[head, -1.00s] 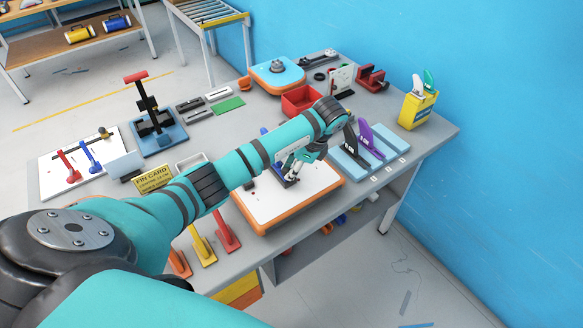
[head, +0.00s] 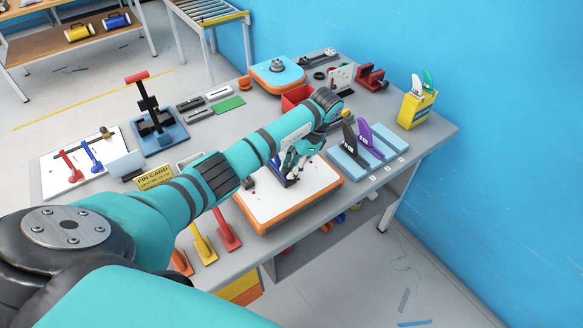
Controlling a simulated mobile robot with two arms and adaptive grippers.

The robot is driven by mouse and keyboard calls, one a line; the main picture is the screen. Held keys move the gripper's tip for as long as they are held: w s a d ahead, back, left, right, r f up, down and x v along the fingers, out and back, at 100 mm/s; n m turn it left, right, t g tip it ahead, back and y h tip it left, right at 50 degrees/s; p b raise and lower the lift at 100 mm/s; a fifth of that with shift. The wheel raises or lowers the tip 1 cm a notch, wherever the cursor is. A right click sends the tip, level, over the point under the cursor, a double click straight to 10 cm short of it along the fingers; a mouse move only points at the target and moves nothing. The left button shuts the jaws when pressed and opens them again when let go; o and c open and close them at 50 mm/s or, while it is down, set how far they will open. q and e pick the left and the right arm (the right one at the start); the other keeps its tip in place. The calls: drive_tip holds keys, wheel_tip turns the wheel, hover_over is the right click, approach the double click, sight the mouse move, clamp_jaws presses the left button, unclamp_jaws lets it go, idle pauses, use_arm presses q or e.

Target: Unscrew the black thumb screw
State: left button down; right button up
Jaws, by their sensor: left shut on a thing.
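A white board with an orange edge (head: 298,205) lies flat on the grey workbench. My left gripper (head: 285,176) points down over the back part of this board, beside a dark blue upright piece. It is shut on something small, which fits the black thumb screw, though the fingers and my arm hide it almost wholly. I cannot tell whether the screw is still in its thread. A small black piece (head: 249,183) lies on the board to the left of the gripper. My right gripper is not in view.
A light blue rack with a black fin and a purple fin (head: 377,141) stands close to the right. A red bin (head: 295,97) is behind my arm. Red, yellow and orange stands line the front left edge. The board's front part is mostly clear.

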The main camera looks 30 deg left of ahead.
use_arm(q)
drive_tip(key=shift+s+f+n+g+h, duration=0.15)
drive_tip(key=shift+f+n+g+h, duration=0.2)
drive_tip(key=shift+n, duration=0.55)
drive_tip(key=n, duration=0.2)
drive_tip(key=shift+r+n+h+p, duration=0.15)
drive_tip(key=shift+n+h+p, duration=0.15)
drive_tip(key=shift+h+p, duration=0.05)
drive_tip(key=shift+a+p, duration=0.1)
drive_tip(key=shift+p, duration=0.35)
drive_tip(key=shift+n, duration=0.4)
